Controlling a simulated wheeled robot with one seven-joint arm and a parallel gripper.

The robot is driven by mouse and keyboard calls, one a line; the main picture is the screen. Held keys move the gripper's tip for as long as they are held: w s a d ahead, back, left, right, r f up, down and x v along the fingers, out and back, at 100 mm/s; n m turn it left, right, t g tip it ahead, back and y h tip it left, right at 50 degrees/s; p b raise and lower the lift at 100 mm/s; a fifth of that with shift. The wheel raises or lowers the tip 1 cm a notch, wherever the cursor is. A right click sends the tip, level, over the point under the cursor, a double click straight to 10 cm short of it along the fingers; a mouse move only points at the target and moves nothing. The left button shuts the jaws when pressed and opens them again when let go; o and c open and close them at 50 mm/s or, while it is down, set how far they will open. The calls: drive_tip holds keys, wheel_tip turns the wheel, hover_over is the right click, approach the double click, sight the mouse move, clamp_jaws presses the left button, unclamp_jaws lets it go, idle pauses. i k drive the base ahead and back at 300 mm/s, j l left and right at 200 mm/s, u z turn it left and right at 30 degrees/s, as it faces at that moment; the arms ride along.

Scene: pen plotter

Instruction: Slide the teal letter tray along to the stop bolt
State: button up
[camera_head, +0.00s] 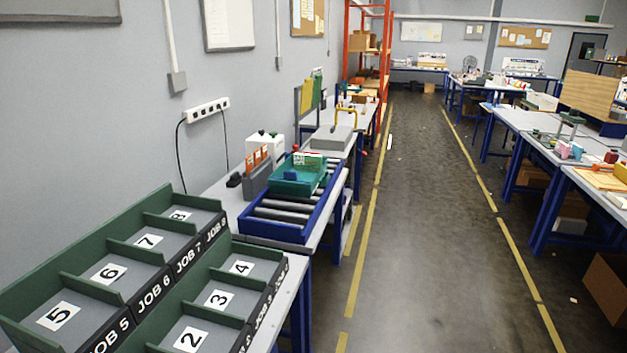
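The teal letter tray (291,187) sits on a roller track with a blue frame (287,231), toward its far end. Something blue and a green and white box or card show in or just behind the tray. Several grey rollers are bare on the near side of the tray. I cannot make out the stop bolt at this size. My gripper is not in this view.
Green job bins (112,272) with numbered compartments fill the near left bench. A grey holder with orange items (257,170) stands left of the track. A grey machine (333,138) stands behind it. The floor aisle (430,230) on the right is open.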

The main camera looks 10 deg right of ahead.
sight(291, 188)
drive_tip(key=i+l+z, duration=0.35)
drive_tip(key=i+z, duration=0.3)
drive_tip(key=i+l+z, duration=0.15)
drive_tip(key=i, duration=0.5)
drive_tip(key=i+l+z, duration=0.2)
drive_tip(key=i, duration=0.45)
drive_tip(key=i+u, duration=0.45)
drive_tip(key=i+l+u, duration=0.1)
drive_tip(key=i+u, duration=0.35)
drive_tip(key=i+l+u, duration=0.3)
drive_tip(key=u, duration=0.15)
drive_tip(key=i, duration=0.1)
